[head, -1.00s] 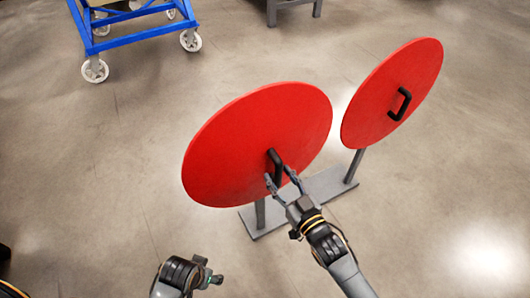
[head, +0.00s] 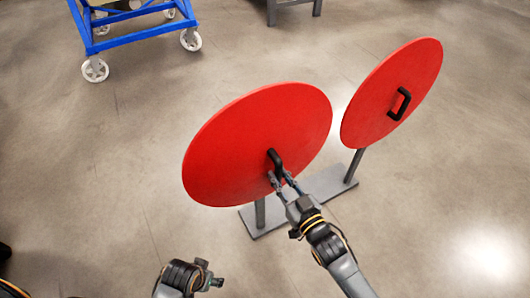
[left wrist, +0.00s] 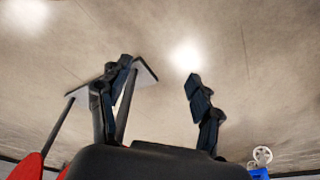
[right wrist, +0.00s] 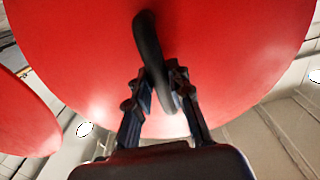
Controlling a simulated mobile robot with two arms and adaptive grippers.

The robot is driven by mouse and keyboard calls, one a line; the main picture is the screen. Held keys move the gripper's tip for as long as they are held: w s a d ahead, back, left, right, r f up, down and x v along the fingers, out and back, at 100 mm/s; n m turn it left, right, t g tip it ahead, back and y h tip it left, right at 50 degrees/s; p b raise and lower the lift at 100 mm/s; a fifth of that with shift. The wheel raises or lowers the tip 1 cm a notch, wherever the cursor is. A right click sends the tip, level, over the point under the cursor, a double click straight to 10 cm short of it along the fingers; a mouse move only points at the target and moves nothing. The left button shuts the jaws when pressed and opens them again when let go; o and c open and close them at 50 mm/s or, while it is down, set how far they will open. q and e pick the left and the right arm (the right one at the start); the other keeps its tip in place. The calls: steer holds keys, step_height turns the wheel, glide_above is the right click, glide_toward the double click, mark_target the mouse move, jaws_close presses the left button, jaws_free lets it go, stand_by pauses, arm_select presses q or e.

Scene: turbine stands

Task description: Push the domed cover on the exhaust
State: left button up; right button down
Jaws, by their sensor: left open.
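Two red round covers stand on grey posts. The nearer red cover (head: 240,140) has a black handle (head: 275,160) on its face. My right gripper (head: 280,180) has its fingers on both sides of this handle, and in the right wrist view the handle (right wrist: 150,45) passes between the fingertips, which look closed on it. The farther red cover (head: 385,85) has its own black handle (head: 399,104). My left gripper (left wrist: 160,75) is open and empty, low in the head view. Neither cover shows a clear dome, and no exhaust can be made out.
The posts rise from a grey base plate (head: 325,183) on the concrete floor. A blue wheeled frame (head: 140,35) stands at the upper left, and a grey stand (head: 293,8) at the top. The floor left of the nearer cover is clear.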

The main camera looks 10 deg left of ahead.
steer(key=shift+r, duration=0.15)
arm_select(q)
steer(key=shift+r, duration=0.15)
steer(key=shift+w, duration=0.1)
arm_select(e)
steer(key=shift+d, duration=0.1)
steer(key=shift+s+d, duration=0.1)
steer(key=shift+s, duration=0.1)
arm_select(q)
steer(key=shift+s+f, duration=0.25)
steer(key=shift+f, duration=0.55)
arm_select(e)
steer(key=shift+s+d, duration=0.1)
arm_select(q)
steer(key=shift+f+p, duration=0.3)
steer(key=shift+f, duration=0.05)
arm_select(e)
steer(key=shift+s, duration=0.1)
arm_select(q)
steer(key=shift+r, duration=0.1)
arm_select(e)
steer(key=shift+s+d, duration=0.1)
